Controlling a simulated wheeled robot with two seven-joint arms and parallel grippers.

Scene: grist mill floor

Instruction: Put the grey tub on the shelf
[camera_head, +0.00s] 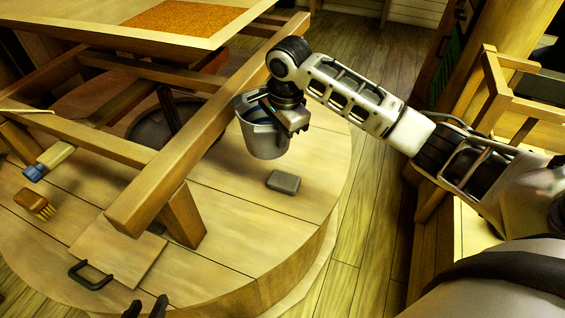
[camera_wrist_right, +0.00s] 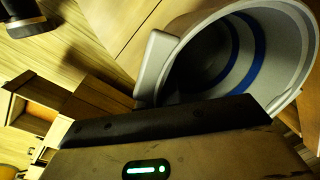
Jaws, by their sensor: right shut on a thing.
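The grey tub (camera_head: 264,143) is a round pail with blue bands inside, at the middle of the head view above the round wooden platform. My right gripper (camera_head: 290,128) is shut on its near right rim. The tub looks upright, and I cannot tell whether its base touches the platform. In the right wrist view the tub (camera_wrist_right: 301,50) shows its open mouth and looks empty, with part of it hidden by the gripper. My left gripper (camera_head: 146,307) shows only two dark fingertips, apart and empty, at the bottom edge. I cannot identify the shelf with certainty.
A thick wooden beam frame (camera_head: 205,130) crosses the platform (camera_head: 265,215) left of the tub. A small grey block (camera_head: 283,181) lies just below the tub. A brush (camera_head: 35,204) and a hatch handle (camera_head: 91,274) are at left. A wooden rack (camera_head: 497,95) stands at right.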

